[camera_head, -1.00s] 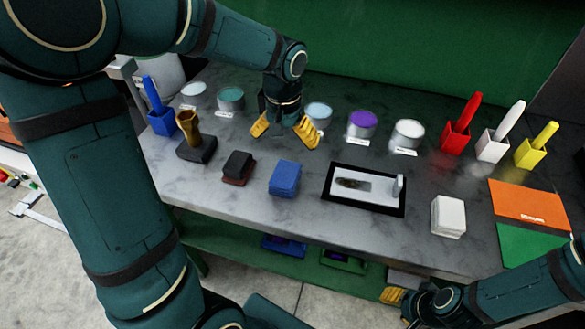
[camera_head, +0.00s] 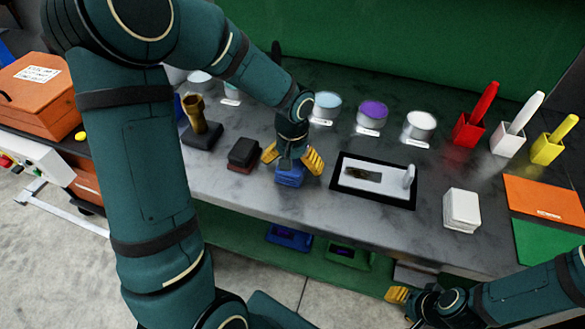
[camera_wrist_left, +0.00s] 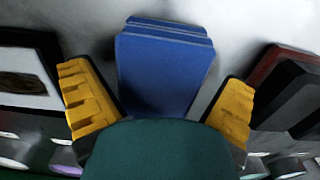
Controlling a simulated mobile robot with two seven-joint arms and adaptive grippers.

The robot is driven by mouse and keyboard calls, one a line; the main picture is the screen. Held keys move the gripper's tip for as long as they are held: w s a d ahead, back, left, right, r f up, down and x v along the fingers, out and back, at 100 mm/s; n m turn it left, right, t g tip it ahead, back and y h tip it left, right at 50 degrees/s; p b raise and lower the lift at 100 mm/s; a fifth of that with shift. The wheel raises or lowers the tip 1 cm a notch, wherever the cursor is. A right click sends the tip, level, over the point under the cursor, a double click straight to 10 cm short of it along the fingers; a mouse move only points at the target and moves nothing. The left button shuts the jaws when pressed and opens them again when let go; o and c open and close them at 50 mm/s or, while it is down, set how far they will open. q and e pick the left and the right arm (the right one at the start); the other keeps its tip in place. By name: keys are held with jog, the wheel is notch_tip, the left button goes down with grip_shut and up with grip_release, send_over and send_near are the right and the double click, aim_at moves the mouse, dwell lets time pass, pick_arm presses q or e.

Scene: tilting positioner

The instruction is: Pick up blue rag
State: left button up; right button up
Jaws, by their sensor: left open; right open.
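The blue rag (camera_head: 290,178) is a folded stack on the grey marbled bench, partly hidden under my left gripper in the head view. My left gripper (camera_head: 291,163) is open, with its yellow fingers spread to either side above the rag. In the left wrist view the rag (camera_wrist_left: 165,68) lies between the two open yellow fingers (camera_wrist_left: 160,103), with gaps on both sides. My right gripper (camera_head: 398,296) is low at the bench's front side, away from the rag; its yellow tip shows.
A dark block with a reddish base (camera_head: 243,155) sits left of the rag. A black-framed tray (camera_head: 347,199) lies to its right, and a white stack (camera_head: 461,209) stands further right. Several cans, including a purple one (camera_head: 372,116), and colored holders stand behind.

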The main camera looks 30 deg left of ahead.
pick_arm(q)
jog(key=shift+f, duration=0.35)
jog(key=shift+r, duration=0.1)
jog(key=c, duration=1.1)
jog(key=shift+c, duration=0.2)
jog(key=shift+r, duration=0.1)
notch_tip(320, 180, up, 10)
jog(key=p, duration=0.2)
jog(key=shift+p, duration=0.4)
